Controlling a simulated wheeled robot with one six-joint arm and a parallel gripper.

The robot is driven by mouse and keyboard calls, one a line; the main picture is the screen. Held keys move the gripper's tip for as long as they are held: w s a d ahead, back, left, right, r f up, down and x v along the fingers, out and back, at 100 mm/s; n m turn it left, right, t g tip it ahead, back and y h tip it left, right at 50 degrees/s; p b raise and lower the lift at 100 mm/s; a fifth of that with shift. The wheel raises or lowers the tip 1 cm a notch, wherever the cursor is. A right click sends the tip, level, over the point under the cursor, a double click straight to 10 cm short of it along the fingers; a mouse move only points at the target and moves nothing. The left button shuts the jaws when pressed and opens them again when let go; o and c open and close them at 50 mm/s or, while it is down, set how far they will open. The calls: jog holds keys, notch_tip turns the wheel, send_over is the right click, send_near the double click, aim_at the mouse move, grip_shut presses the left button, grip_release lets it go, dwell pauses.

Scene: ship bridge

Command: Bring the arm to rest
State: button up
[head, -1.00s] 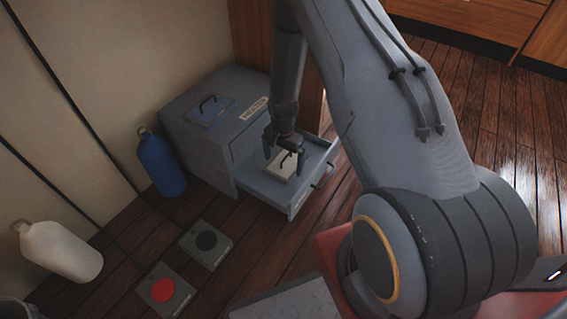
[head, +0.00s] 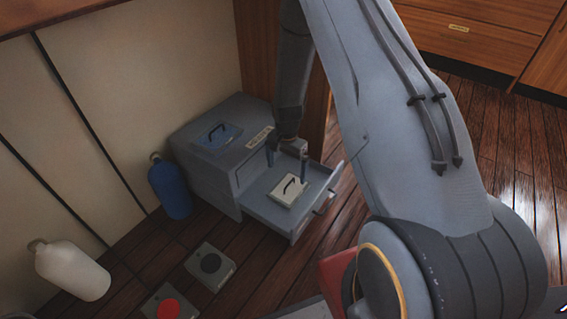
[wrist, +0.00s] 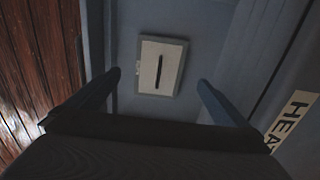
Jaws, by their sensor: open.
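My gripper (head: 287,158) is open and empty above the pulled-out drawer of the grey cabinet (head: 205,170). A white square plate with a dark handle (head: 288,191) lies in the drawer (head: 262,205), below and apart from the fingers. In the wrist view the plate (wrist: 160,66) lies on the drawer floor beyond the two spread fingers (wrist: 152,95), with nothing between them. My arm reaches down from the upper middle of the head view.
A blue plate with a handle (head: 219,136) lies on the cabinet top. A blue bottle (head: 170,188) and a white bottle (head: 72,270) stand by the wall. A black-button box (head: 210,264) and a red-button box (head: 168,308) are on the floor. Wooden drawers (head: 470,30) stand behind.

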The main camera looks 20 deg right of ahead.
jog(key=s+a+r+n+t, duration=0.1)
jog(key=s+a+r+n, duration=0.15)
jog(key=r, duration=0.75)
jog(key=s+a+r+n, duration=0.1)
jog(key=s+r+n, duration=0.25)
jog(key=r, duration=0.55)
jog(key=s+a+r+n+t, duration=0.2)
jog(key=s+r+n, duration=0.3)
jog(key=s+r, duration=0.65)
jog(key=s+a+r+n+g+y, duration=0.1)
jog(key=s+a+r+n+g, duration=0.2)
jog(key=s+a, duration=0.65)
jog(key=s+a+r+n+y, duration=0.1)
jog(key=s+a+r+n, duration=0.3)
jog(key=s+a, duration=0.55)
jog(key=d+r+m+p, duration=0.2)
jog(key=d+r+p, duration=0.4)
jog(key=r+p, duration=0.3)
jog(key=w+d+r+m+h+p, duration=0.1)
jog(key=d+r+p, duration=0.5)
jog(key=p, duration=0.9)
jog(key=d+r+m+h+p, duration=0.1)
jog(key=d+r+m+p, duration=0.3)
jog(key=d+r+p, duration=0.3)
jog(key=shift+w+r+p, duration=0.35)
jog(key=shift+r+p, duration=2.25)
jog(key=shift+r, duration=0.2)
